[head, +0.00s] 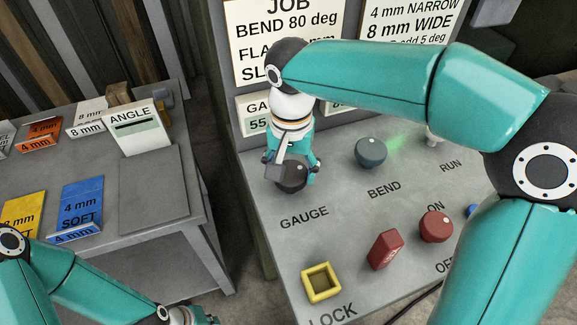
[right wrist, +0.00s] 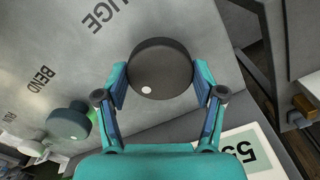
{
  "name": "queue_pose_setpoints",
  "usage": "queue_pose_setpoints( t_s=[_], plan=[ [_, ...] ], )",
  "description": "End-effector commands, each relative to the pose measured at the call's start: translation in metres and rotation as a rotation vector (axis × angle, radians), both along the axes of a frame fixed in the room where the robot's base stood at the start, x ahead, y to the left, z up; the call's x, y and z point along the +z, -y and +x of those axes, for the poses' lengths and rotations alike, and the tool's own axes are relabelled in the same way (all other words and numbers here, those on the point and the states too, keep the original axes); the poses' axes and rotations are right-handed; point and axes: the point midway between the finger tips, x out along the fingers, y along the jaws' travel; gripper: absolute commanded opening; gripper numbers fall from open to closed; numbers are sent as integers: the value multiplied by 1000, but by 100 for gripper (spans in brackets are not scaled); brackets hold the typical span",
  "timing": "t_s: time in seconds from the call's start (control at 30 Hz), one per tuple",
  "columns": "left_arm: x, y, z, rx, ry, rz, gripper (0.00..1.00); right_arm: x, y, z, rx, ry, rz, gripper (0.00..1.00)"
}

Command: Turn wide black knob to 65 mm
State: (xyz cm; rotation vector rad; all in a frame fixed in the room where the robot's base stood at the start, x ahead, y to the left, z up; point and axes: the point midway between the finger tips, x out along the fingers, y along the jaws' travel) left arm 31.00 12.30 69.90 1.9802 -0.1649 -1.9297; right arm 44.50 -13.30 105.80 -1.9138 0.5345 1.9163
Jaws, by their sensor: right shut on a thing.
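The wide black knob (head: 289,178) stands on the sloping grey panel above the word GAUGE. In the right wrist view the knob (right wrist: 160,66) is a dark disc with a white dot near its lower-left edge. My right gripper (head: 292,166) is over the knob, its fingers shut on the knob's opposite sides; both pads show in the right wrist view (right wrist: 160,84). The gauge display (head: 255,128) is partly hidden by my right arm; "55" can be read on it. My left gripper (head: 203,317) is at the bottom edge, mostly cut off.
A dark grey-green BEND knob (head: 371,152) stands right of the gauge knob, with a green glow beside it. Nearer are a yellow square LOCK piece (head: 321,282), a red block (head: 385,250) and a red round knob (head: 436,226). A side table (head: 150,200) holds cards and an angle display.

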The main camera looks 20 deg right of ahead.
Motion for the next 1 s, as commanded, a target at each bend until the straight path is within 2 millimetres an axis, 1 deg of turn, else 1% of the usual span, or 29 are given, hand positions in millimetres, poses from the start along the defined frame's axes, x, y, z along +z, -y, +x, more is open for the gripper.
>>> queue_pose_setpoints(
  t_s=[0.03,1.0],
  plan=[
    [2,0,0,0,0,0,0,2,1,2,44,7,0,34],
    [22,0,0,0,0,0,0,3,0,2,965,8,-2,34]
  ],
)
